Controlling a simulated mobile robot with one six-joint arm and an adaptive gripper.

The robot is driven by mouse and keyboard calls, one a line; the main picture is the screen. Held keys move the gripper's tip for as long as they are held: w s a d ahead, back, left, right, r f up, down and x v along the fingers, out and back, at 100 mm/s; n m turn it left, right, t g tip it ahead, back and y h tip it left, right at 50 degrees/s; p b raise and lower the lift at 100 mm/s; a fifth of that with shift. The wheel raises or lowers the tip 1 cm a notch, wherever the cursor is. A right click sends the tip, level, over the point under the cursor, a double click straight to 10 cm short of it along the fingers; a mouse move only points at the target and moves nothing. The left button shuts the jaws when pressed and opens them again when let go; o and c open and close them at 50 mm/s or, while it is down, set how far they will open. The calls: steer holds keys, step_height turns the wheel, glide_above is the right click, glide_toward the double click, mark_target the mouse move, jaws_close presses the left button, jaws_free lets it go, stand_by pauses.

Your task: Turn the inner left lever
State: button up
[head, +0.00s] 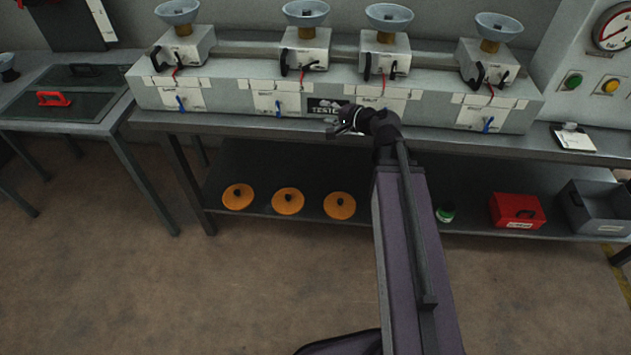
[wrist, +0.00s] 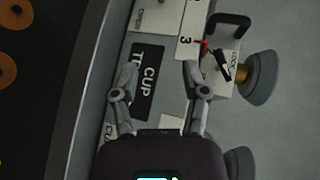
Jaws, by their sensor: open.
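The second tester unit from the left (head: 303,48) has a black lever (head: 311,66) on its front and a black loop handle (head: 284,61) at its left. A blue lever (head: 278,108) sits lower, on the bench front beneath it. In the wrist view, the black lever (wrist: 222,66) lies beside a LOCK label and a red strip, right of my fingers. My gripper (head: 340,122) is open and empty in front of the black tester sign; in the wrist view its spread fingers (wrist: 158,68) are over this sign, apart from the levers.
Similar units with cups stand to the left (head: 184,45) and right (head: 385,52). The grey tester box (head: 225,97) runs along the bench. Orange lids (head: 288,201) and a red box (head: 515,210) lie on the shelf below. The floor in front is clear.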

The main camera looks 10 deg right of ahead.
steer(key=s+a+f+n+g+b, duration=0.2)
steer(key=f+b, duration=0.3)
steer(key=f, duration=0.4)
steer(key=s+a+f+n+g+h+b, duration=0.1)
steer(key=s+a+f+n+g+b, duration=0.1)
steer(key=f+b, duration=0.4)
steer(key=shift+s+a+f+n+g+h, duration=0.35)
steer(key=shift+s+f+n+g, duration=0.55)
steer(key=shift+f, duration=1.35)
steer(key=shift+w+r, duration=0.1)
steer(key=m+g+h+p, duration=0.3)
steer(key=m+p, duration=1.2)
steer(key=p, duration=2.8)
glide_toward(316, 63)
step_height(316, 63, up, 3)
steer(key=d, duration=0.2)
steer(key=shift+w+a+y, duration=0.1)
steer(key=shift+a+y, duration=0.05)
steer(key=shift+y, duration=0.1)
steer(key=shift+f, duration=0.2)
steer(key=b+x, duration=1.2)
steer(key=x, duration=0.1)
steer(key=shift+a+f+b, duration=0.15)
steer(key=shift+f+b, duration=0.15)
